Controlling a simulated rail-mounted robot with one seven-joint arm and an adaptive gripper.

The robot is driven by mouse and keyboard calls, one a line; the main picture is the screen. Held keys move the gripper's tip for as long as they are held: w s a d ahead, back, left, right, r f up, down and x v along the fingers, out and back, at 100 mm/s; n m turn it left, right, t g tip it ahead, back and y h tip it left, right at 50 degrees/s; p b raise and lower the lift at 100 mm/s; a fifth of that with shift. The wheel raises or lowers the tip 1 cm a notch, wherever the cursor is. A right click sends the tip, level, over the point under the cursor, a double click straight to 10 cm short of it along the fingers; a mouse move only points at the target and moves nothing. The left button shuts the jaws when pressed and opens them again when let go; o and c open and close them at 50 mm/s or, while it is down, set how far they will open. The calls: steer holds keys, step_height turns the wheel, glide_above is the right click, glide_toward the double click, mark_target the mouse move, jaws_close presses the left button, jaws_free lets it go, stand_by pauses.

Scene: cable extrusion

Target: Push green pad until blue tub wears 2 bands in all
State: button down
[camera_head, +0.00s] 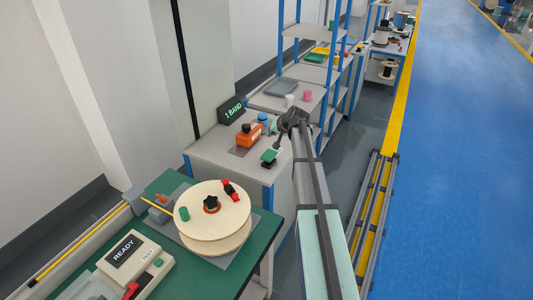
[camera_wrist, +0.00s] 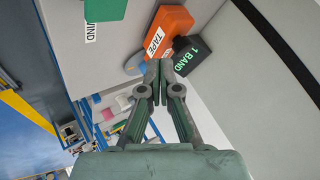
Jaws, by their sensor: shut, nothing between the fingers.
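The green pad (camera_head: 268,157) sits at the front of the grey bench top. In the wrist view it (camera_wrist: 105,8) is at the top edge, beside a partly cut label ending in "IND". The orange machine marked TAPE (camera_wrist: 165,32) stands behind it, also seen in the head view (camera_head: 249,135). The blue tub (camera_head: 263,118) is beside the machine; in the wrist view it (camera_wrist: 134,65) is partly hidden, and its bands cannot be made out. A dark display (camera_head: 232,112) reads "1 BAND". My gripper (camera_wrist: 158,68) is shut and empty, apart from the pad.
A green table (camera_head: 160,186) at front left holds a large wooden spool (camera_head: 212,230) and a box showing "READY" (camera_head: 127,251). Blue-post shelves rise beyond. The aisle on the right is clear.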

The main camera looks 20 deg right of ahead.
steer(key=shift+w+a+r, duration=0.1)
steer(key=shift+r, duration=0.1)
steer(key=shift+f, duration=0.15)
steer(key=b, duration=0.3)
glide_toward(266, 151)
steer(key=w, duration=0.1)
steer(key=w+f, duration=0.1)
steer(key=w+a+f, duration=0.1)
steer(key=shift+w+a, duration=0.1)
steer(key=shift+w, duration=0.25)
steer(key=shift+f+b, duration=0.3)
steer(key=shift+f, duration=0.15)
steer(key=shift+f, duration=0.1)
stand_by(0.7)
steer(key=shift+f+b, duration=0.35)
steer(key=shift+b, duration=0.1)
